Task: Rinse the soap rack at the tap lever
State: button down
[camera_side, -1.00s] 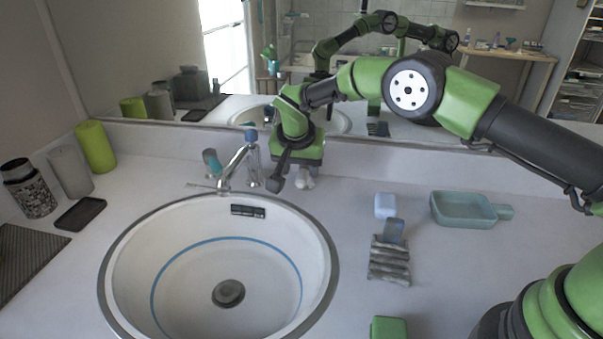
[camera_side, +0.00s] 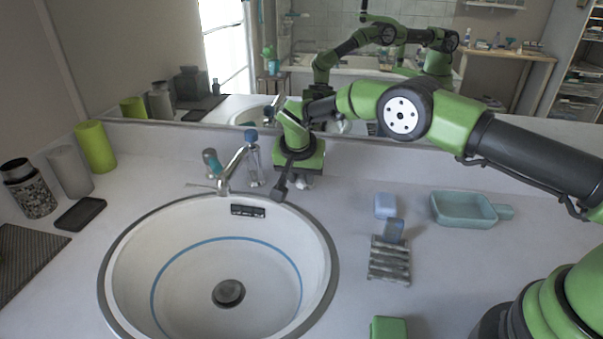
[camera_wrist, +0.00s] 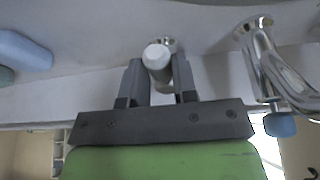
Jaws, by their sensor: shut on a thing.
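The grey slatted soap rack (camera_side: 390,265) lies on the counter right of the basin, with a blue-grey block (camera_side: 394,230) at its back end. The chrome tap (camera_side: 232,167) stands at the basin's back edge and also shows at the right of the wrist view (camera_wrist: 270,60). My gripper (camera_side: 283,188) is low over the counter, right of the tap. In the wrist view its dark fingers (camera_wrist: 157,82) flank and are shut on a white-tipped knob with a chrome base (camera_wrist: 157,55), apparently the tap lever. The side view mostly hides this grip.
The white basin (camera_side: 320,290) fills the front left. A pale blue block (camera_side: 385,206), a teal handled dish (camera_side: 463,209) and a green block (camera_side: 388,328) are on the right counter. Cups (camera_side: 95,147) stand far left. A mirror (camera_side: 190,100) bounds the back.

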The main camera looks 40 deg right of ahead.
jog(key=shift+s+d+n+t+y, duration=0.25)
jog(key=shift+d+n, duration=0.15)
jog(key=shift+n, duration=0.35)
jog(key=shift+s+d+n+t+y, duration=0.15)
jog(key=shift+s+d+n+y, duration=0.15)
jog(key=shift+n, duration=0.45)
jog(key=shift+w, duration=0.1)
jog(key=c, duration=0.9)
grip_release()
jog(key=shift+r, duration=0.1)
jog(key=v, duration=0.9)
jog(key=shift+r, duration=0.35)
jog(key=shift+a, duration=0.15)
